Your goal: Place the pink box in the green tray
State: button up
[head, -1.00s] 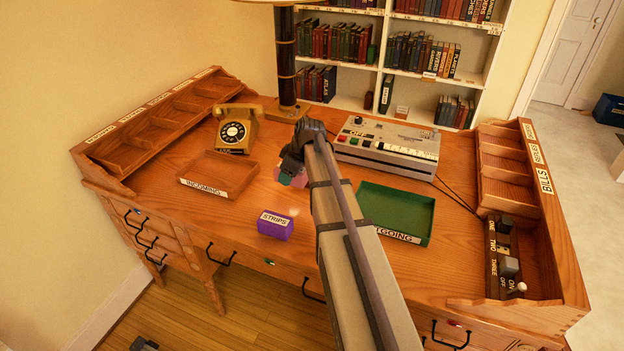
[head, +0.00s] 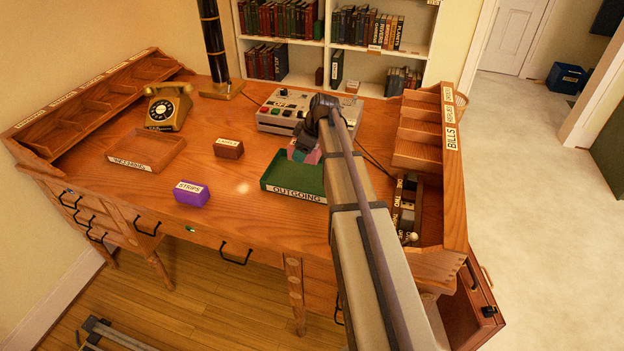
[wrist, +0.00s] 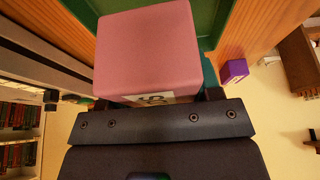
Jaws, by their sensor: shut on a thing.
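The pink box (head: 313,157) is held in my gripper (head: 305,152), partly hidden by the jaws and my arm in the head view. In the wrist view the pink box (wrist: 148,48) fills the space in front of the jaws, with a white label at its lower edge. The green tray (head: 278,178), labelled OUTGOING, is on the desk, its right part hidden by my arm. The box overlaps the tray's far part in the head view. In the wrist view the green tray (wrist: 222,14) shows behind the box. I cannot tell the gap between them.
A purple box (head: 191,196) labelled STRIPS and a brown labelled box (head: 228,149) stand left of the tray. A wooden INCOMING tray (head: 128,162) is farther left. A grey machine (head: 284,112) stands behind the green tray. Wooden pigeonholes (head: 418,158) are on the right.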

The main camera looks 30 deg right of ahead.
aim_at(301, 177)
notch_tip(301, 177, down, 9)
jog(key=b, duration=0.7)
jog(key=shift+s+r, duration=0.1)
jog(key=shift+r, duration=0.15)
jog(key=shift+f, duration=0.2)
jog(key=o, duration=1)
jog(key=shift+r, duration=0.1)
